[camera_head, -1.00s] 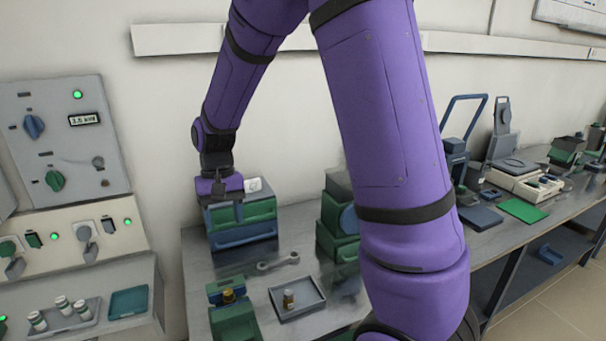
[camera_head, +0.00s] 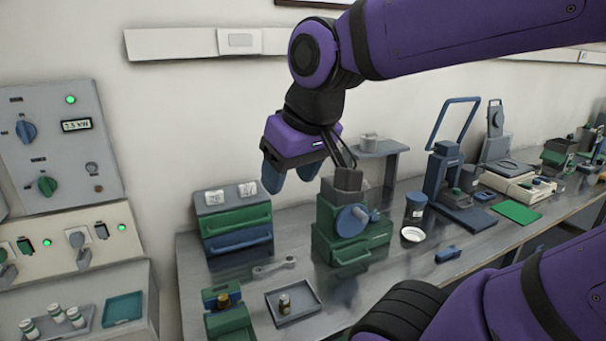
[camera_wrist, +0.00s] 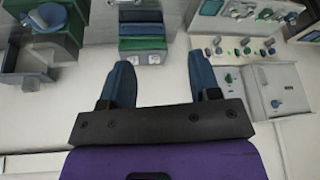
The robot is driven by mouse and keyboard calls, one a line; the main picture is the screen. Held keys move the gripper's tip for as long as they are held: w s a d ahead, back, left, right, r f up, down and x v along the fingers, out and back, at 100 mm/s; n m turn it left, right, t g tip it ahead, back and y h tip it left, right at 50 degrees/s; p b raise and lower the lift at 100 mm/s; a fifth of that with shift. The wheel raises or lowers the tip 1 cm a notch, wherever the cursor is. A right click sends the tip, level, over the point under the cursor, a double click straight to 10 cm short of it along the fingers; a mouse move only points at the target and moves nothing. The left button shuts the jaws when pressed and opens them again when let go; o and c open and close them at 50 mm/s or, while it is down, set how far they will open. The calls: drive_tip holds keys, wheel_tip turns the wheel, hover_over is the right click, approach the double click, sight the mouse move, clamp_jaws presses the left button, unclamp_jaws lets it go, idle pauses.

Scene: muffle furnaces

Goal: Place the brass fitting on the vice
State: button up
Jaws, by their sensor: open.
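A small brass-coloured piece (camera_head: 223,299), which looks like the brass fitting, sits upright at the jaws of the small green and blue vice (camera_head: 230,319) at the front left of the bench. Whether it is clamped is too small to tell. My gripper (camera_head: 291,176) is open and empty, high above the bench, up and to the right of the vice and clear of it. Its two blue fingers stand wide apart in the wrist view (camera_wrist: 164,86). The vice and the fitting are not clear in that view.
A grey tray (camera_head: 310,300) beside the vice holds a small brown, dark-topped piece (camera_head: 284,303). A wrench (camera_head: 274,267) lies behind it. A drawer cabinet (camera_head: 236,228) and a green machine (camera_head: 345,235) stand behind. Control panels (camera_head: 60,150) are at the left.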

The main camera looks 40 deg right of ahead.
drive_tip(key=shift+s+d+r+t, duration=0.1)
drive_tip(key=shift+s+t, duration=0.05)
drive_tip(key=shift+s, duration=0.5)
drive_tip(key=shift+s+d+r+t, duration=0.1)
drive_tip(key=shift+s+t, duration=0.05)
drive_tip(key=shift+s, duration=0.45)
